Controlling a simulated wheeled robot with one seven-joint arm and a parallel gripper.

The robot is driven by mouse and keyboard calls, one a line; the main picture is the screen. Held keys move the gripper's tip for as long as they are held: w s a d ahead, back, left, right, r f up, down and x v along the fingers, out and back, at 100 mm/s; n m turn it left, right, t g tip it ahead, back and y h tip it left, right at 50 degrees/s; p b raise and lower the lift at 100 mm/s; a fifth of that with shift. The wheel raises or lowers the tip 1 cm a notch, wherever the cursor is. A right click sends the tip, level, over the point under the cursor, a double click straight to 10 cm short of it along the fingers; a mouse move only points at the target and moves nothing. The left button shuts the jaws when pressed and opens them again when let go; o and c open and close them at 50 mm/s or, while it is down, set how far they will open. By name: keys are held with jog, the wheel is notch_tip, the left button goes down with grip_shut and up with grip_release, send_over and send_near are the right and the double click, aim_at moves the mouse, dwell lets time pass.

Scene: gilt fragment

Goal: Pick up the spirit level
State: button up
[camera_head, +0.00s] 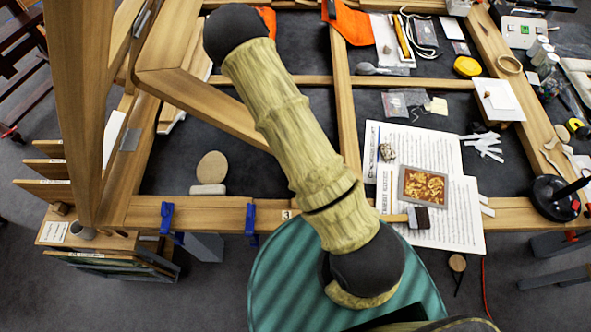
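I cannot make out a spirit level for certain in the head view. A slim yellow tool (403,36) lies at the top on a pale sheet, but I cannot tell what it is. My own arm, with pale ribbed links and dark joints, crosses the middle of the view and hides part of the bench behind it. My gripper is not in view, so whether it is open or holds anything does not show.
A wooden frame bench (480,210) has dark open gaps between its beams. Printed sheets (455,222) bear a gilt panel (424,186) and a dark-headed brush (419,217). Blue clamps (166,218) grip the front beam. A yellow round item (467,66) and small jars (541,52) sit toward the upper right.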

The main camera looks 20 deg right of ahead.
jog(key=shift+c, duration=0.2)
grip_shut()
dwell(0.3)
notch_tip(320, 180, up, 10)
jog(key=p, duration=0.1)
dwell(0.4)
dwell(0.3)
